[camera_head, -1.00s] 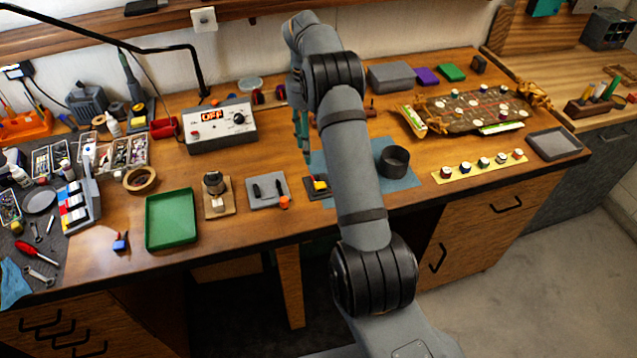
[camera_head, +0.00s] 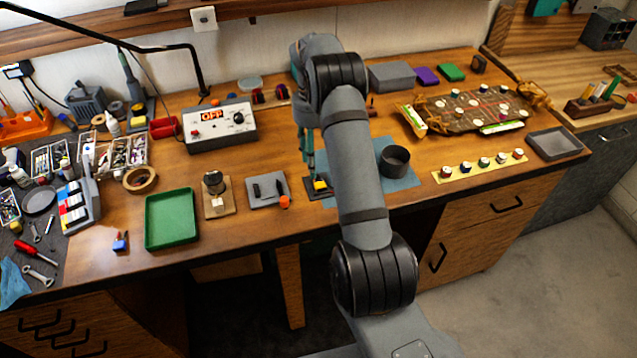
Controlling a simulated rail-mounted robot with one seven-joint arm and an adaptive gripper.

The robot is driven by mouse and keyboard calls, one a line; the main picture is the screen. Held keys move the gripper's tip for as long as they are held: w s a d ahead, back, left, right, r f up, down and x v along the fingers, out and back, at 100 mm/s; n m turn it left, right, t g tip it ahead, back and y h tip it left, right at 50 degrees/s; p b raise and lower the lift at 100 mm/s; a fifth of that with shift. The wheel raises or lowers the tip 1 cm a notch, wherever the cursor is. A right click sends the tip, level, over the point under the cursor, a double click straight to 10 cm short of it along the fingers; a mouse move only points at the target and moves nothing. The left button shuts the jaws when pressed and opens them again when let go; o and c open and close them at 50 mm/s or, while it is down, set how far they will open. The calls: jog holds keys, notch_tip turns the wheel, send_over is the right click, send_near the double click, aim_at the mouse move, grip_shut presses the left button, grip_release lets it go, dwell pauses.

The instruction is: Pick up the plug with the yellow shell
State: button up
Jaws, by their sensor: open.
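The yellow-shelled piece (camera_head: 321,185), which looks like the plug, sits on a small dark pad (camera_head: 312,193) in the middle of the bench, just left of my arm. It is small, so its details are hard to make out. My gripper (camera_head: 308,165) points down with its teal fingers open, just above and slightly left of the yellow piece. The fingertips appear apart from it, and nothing shows between them. My arm hides part of the bench beside the pad.
A blue mat (camera_head: 403,186) with a dark round cup (camera_head: 394,160) lies right of my arm. A grey pad (camera_head: 266,189) with an orange piece (camera_head: 285,202) and a green tray (camera_head: 171,238) lie to the left. A control box (camera_head: 220,125) reading OFF stands behind.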

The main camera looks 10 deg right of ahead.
aim_at(316, 182)
jog(key=f, duration=0.1)
jog(key=f+p, duration=0.1)
jog(key=f, duration=0.1)
jog(key=s+f+p, duration=0.1)
jog(key=shift+a+f, duration=0.35)
jog(key=shift+d+f, duration=0.1)
jog(key=shift+f, duration=0.2)
jog(key=c, duration=0.3)
jog(key=shift+s, duration=0.1)
jog(key=c, duration=0.7)
